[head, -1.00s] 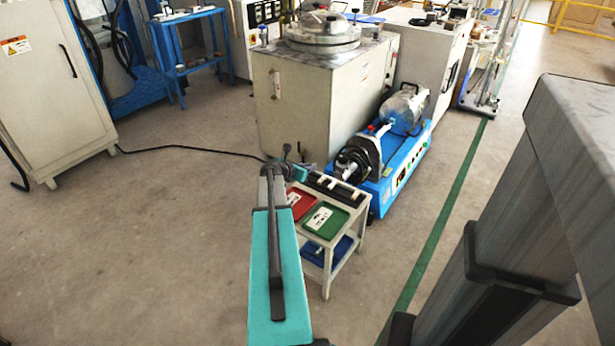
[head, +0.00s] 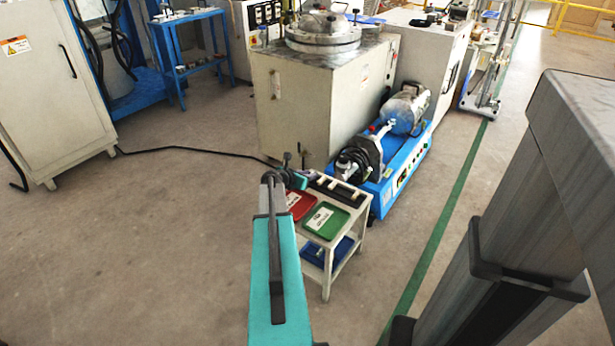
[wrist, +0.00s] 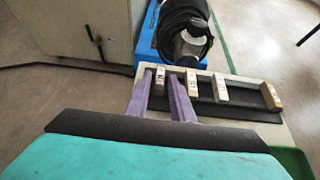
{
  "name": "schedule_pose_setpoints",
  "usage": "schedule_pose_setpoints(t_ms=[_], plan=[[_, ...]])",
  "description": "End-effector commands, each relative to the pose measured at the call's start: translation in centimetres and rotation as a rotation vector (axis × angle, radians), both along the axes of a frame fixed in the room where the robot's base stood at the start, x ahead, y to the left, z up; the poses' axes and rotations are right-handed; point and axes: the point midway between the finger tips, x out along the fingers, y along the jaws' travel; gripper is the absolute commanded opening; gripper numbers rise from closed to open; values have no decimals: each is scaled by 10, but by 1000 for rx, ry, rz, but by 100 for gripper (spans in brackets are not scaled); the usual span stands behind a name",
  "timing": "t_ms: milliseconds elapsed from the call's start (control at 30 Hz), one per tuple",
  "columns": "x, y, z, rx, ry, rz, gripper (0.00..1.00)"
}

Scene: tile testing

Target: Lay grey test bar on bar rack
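The bar rack (head: 345,189) is a dark strip with light cross bars on top of a small white cart. In the wrist view the rack (wrist: 238,110) holds pale bars with small end labels, including one at the right end (wrist: 270,97). My gripper (wrist: 161,82) has two purple fingers at the left end of the rack. They stand on either side of a pale grey bar (wrist: 160,79). I cannot tell whether they touch it. Another bar (wrist: 192,85) lies just right of the right finger. In the head view my arm mostly hides my gripper.
A red tray (head: 297,205) and a green tray (head: 325,220) lie on the cart, with a blue bin (head: 326,252) below. A blue-based motor unit (head: 400,165) and a large grey cabinet (head: 290,105) stand close behind.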

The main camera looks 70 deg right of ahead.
Motion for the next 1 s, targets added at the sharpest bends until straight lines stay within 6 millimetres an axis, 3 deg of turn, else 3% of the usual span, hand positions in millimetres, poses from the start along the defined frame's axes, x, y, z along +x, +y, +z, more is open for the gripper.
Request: schedule_pose_setpoints(t_ms=[533, 1000], plan=[[1, 4, 5, 0, 0, 0, 30], [11, 49, 32, 0, 1, 0, 30]])
